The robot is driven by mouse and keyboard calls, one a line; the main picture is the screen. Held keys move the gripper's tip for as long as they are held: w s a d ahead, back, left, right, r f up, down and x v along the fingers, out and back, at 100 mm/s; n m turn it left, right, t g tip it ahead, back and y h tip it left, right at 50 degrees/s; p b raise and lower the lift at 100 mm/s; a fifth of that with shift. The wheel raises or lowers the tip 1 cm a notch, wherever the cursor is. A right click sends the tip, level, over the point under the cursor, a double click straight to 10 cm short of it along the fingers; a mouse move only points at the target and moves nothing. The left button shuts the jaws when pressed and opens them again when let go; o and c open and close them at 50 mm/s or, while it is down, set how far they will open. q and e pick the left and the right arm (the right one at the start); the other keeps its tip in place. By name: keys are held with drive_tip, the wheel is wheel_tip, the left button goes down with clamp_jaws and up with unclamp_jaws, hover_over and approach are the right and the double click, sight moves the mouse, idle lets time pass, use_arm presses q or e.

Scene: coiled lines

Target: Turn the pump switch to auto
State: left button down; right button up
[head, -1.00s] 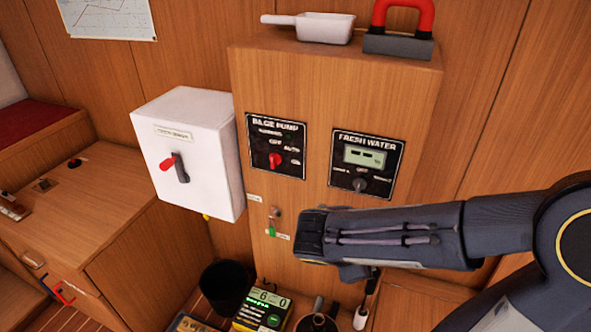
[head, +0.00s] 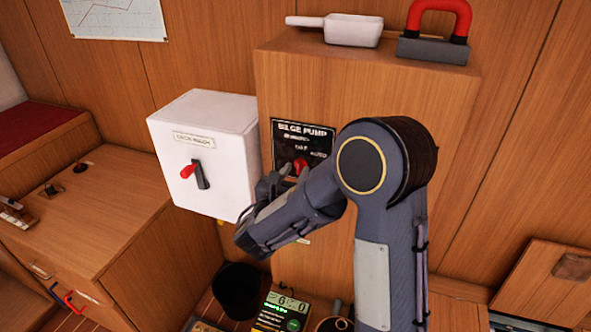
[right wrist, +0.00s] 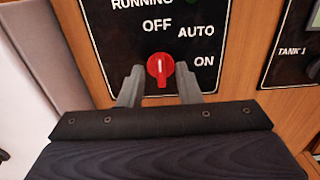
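The black bilge pump panel (head: 292,128) is on the wooden cabinet front, partly hidden by my right arm in the head view. Its red switch knob (right wrist: 160,71) shows in the right wrist view, its white mark pointing up toward OFF; AUTO and ON are to the right. The knob also shows in the head view (head: 301,166). My right gripper (right wrist: 160,75) is open, with one finger on each side of the knob and a small gap at both sides. It is also at the panel in the head view (head: 283,180). My left gripper is not in view.
A white box (head: 208,150) with a red-and-black handle (head: 196,173) is close left of my right gripper. A white scoop (head: 345,29) and a red-handled tool (head: 435,35) sit on the cabinet top. A black bin (head: 238,290) stands below.

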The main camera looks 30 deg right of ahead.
drive_tip(key=shift+w+d, duration=0.25)
drive_tip(key=shift+d, duration=0.05)
clamp_jaws()
